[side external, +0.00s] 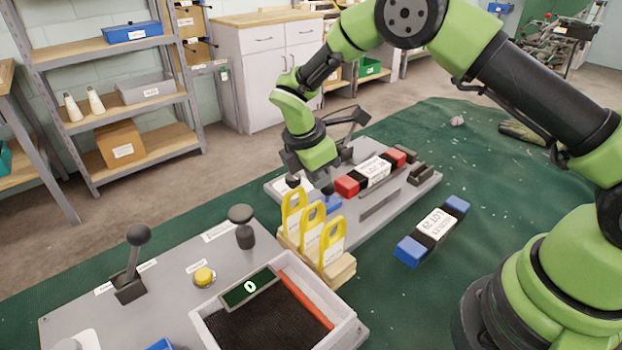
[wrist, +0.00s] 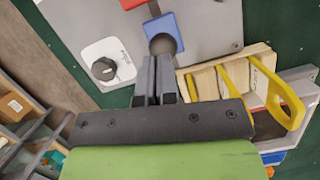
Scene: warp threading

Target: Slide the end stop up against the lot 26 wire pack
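The red wire pack with black bands and a white label (side external: 375,171), which seems to be lot 26, lies on the grey fixture plate (side external: 380,212). Its red end shows at the top of the wrist view (wrist: 130,3). A blue block, apparently the end stop (wrist: 178,27), has a dark round knob (wrist: 163,43) and sits apart from the pack's red end. It is partly hidden in the side view (side external: 333,204). My gripper (wrist: 157,58) has its fingers together, with nothing visible between them. Its tips are beside the knob in the picture; contact cannot be told.
Yellow-handled tags in a wooden block (side external: 318,250) stand close by the blue block. A white plate with a black knob (wrist: 104,68) is on the other side. A blue-ended pack (side external: 432,232) lies on the green cloth. A control panel with levers (side external: 130,270) is in front.

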